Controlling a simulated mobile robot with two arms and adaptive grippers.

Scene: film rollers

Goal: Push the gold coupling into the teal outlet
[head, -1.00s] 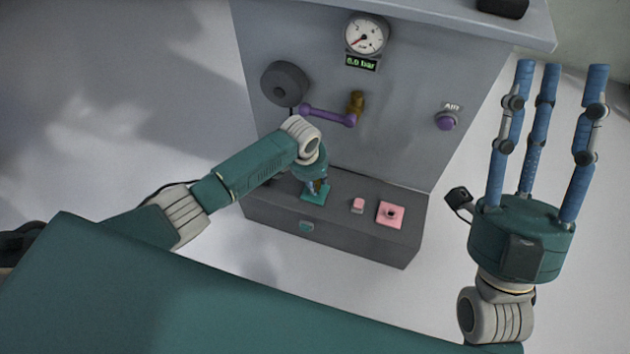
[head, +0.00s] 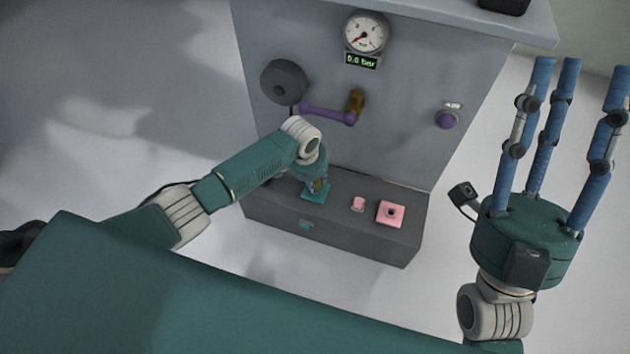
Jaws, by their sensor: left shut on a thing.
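The teal outlet (head: 311,198) is a square plate on top of the dark box at the foot of the grey panel. My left gripper (head: 317,187) points down just above it and is shut on the gold coupling (head: 319,185). Only a small gold part shows between the fingers. The fingers hide the outlet's middle, so I cannot tell whether the coupling is inside it. My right gripper (head: 582,82) is open and empty, fingers up, at the right, away from the panel.
A pink outlet (head: 390,214) and a small pink block (head: 357,204) are on the box, right of the teal outlet. Above are a purple lever (head: 327,115), a black reel (head: 285,82), a gauge (head: 367,34) reading 0.0 bar and a purple button (head: 447,120).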

